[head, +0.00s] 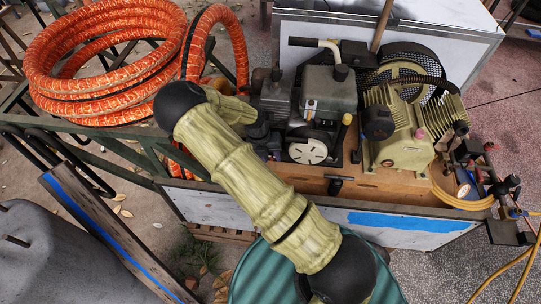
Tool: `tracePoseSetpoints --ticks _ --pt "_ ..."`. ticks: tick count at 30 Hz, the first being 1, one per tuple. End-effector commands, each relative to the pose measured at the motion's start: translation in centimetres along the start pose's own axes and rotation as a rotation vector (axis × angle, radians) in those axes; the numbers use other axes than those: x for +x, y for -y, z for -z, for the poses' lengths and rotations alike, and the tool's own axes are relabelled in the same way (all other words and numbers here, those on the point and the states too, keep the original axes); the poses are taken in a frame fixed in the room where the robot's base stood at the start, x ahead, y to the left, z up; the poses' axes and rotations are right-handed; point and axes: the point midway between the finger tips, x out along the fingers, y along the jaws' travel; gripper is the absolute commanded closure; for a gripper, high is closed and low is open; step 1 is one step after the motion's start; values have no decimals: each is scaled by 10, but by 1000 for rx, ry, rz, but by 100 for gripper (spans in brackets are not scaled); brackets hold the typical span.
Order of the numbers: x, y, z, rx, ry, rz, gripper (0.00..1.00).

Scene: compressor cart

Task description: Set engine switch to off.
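The engine (325,100) is a dark grey and black unit with a pale round recoil cover (308,151). It sits on the wooden deck of the cart, left of the compressor. I cannot make out the engine switch or its setting at this size. My arm, pale green-yellow with black joints, crosses the picture from the bottom centre to the upper left, then bends back toward the engine's left side. Its far end merges with dark parts beside the engine. I cannot pick out my gripper's fingers or see whether they touch anything.
The olive compressor (405,125) with its caged wheel stands right of the engine. A coiled orange hose (105,60) lies at the upper left. A white box (430,25) stands behind. Valves and a yellow hose (460,200) are at the right. A green ribbed drum (255,275) is in front.

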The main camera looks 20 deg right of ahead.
Motion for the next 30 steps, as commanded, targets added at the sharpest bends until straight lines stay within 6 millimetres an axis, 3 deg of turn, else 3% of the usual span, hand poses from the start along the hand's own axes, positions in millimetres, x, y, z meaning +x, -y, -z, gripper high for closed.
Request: tracePoseSetpoints --ticks 3,9,30 --pt "0 0 0 1 0 0 65" --pt "0 1 0 2 0 0 100" --pt "6 -1 4 43 138 2 100"
